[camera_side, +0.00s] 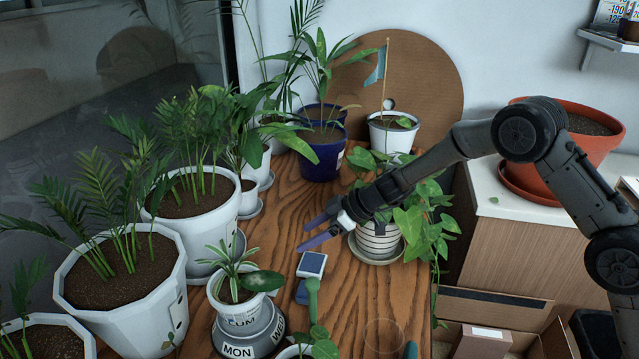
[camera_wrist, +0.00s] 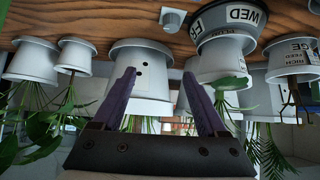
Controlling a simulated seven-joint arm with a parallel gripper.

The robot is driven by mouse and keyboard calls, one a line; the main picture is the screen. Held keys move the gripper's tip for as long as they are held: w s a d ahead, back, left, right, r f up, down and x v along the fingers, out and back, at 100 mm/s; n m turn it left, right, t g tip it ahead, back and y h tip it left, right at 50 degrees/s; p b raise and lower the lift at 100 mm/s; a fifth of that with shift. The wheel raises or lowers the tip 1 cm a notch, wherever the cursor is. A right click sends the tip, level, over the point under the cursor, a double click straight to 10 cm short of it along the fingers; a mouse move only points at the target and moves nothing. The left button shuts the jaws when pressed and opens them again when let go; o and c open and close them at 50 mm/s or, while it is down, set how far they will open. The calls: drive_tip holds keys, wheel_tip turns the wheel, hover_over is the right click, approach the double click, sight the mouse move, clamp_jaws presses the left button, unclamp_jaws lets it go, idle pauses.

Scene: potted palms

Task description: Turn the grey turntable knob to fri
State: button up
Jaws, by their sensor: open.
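The grey turntable (camera_side: 259,341) stands at the front of the wooden table in the side view, with white day labels reading MON and WED. A small white pot (camera_side: 239,308) with a striped plant sits on it. In the wrist view, which is upside down, the turntable (camera_wrist: 228,24) is at the upper right with WED showing and part of another label beginning with F. I cannot make out a separate knob or pointer on it. My gripper (camera_side: 314,232) is open and empty above the table, behind and to the right of the turntable; its fingers also show in the wrist view (camera_wrist: 159,74).
Large white pots (camera_side: 125,305) with palms crowd the left. A striped pot (camera_side: 377,243) with a trailing plant stands close to my gripper. The table's right front is mostly clear.

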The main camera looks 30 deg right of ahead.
wheel_tip(320, 180, up, 14)
drive_tip(key=s+d+n+t, duration=0.1)
drive_tip(key=n, duration=0.1)
drive_tip(key=shift+d+f+y, duration=0.2)
drive_tip(key=shift+d+y, duration=0.1)
drive_tip(key=shift+s, duration=0.1)
drive_tip(key=w+a+f+n+g+h, duration=0.1)
drive_tip(key=w+a+f+g, duration=0.1)
drive_tip(key=f, duration=0.7)
drive_tip(key=w+a+f+n+g+h, duration=0.1)
drive_tip(key=w+a+f+n+g, duration=0.1)
drive_tip(key=a+f, duration=0.3)
drive_tip(key=w+a+f+n+g+h, duration=0.1)
drive_tip(key=w+a+f+n+g, duration=0.1)
drive_tip(key=f, duration=1.1)
drive_tip(key=shift+w+a+f, duration=0.1)
drive_tip(key=shift+w+a, duration=0.05)
drive_tip(key=shift+a, duration=0.25)
drive_tip(key=shift+w+a+f, duration=0.1)
drive_tip(key=shift+a, duration=0.3)
